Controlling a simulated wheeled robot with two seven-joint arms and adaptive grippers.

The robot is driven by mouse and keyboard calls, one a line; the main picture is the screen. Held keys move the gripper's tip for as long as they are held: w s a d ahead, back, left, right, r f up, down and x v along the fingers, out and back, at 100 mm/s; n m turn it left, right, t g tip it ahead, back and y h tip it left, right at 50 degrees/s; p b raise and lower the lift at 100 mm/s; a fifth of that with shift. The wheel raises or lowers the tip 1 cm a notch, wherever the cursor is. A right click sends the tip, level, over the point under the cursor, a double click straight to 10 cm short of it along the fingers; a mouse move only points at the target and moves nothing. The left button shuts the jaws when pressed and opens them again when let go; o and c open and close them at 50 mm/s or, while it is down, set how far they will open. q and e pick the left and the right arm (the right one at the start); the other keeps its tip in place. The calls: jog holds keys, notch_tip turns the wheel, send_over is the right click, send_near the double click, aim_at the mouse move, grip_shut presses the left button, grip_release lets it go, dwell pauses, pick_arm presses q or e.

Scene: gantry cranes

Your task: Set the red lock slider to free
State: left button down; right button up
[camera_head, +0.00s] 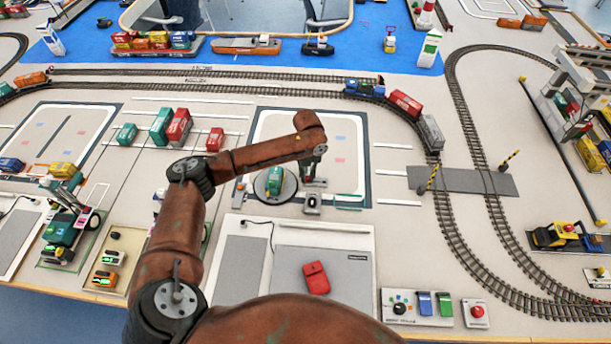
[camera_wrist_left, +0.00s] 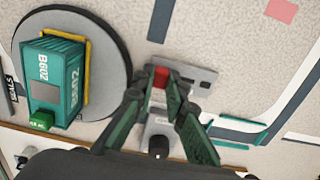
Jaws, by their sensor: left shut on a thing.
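The red lock slider (camera_wrist_left: 161,76) shows in the left wrist view as a small red block on a grey plate (camera_wrist_left: 203,77). My left gripper (camera_wrist_left: 158,86) has its two fingers around the slider, shut on it. In the head view my left gripper (camera_head: 311,173) points down just right of the round turntable (camera_head: 262,194), and it hides the slider there. The turntable, also in the wrist view (camera_wrist_left: 112,42), carries a teal container (camera_wrist_left: 62,78) marked B602. I cannot read any lock or free marking. My right gripper is not in view.
A small grey box (camera_head: 312,204) stands just below the gripper. A red pouch-like object (camera_head: 316,277) lies on a grey panel in front. A control panel (camera_head: 400,308) and a red button box (camera_head: 476,313) are at front right. Railway tracks (camera_head: 450,205) curve along the right.

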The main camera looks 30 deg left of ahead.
pick_arm(q)
jog(key=c, duration=2.3)
grip_release()
jog(key=shift+s+a, duration=0.1)
jog(key=shift+a, duration=0.15)
jog(key=o, duration=0.4)
jog(key=shift+c, duration=0.2)
jog(key=shift+d, duration=0.1)
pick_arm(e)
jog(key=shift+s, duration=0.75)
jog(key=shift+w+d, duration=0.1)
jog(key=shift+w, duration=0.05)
pick_arm(q)
jog(key=shift+r, duration=0.1)
notch_tip(320, 180, up, 12)
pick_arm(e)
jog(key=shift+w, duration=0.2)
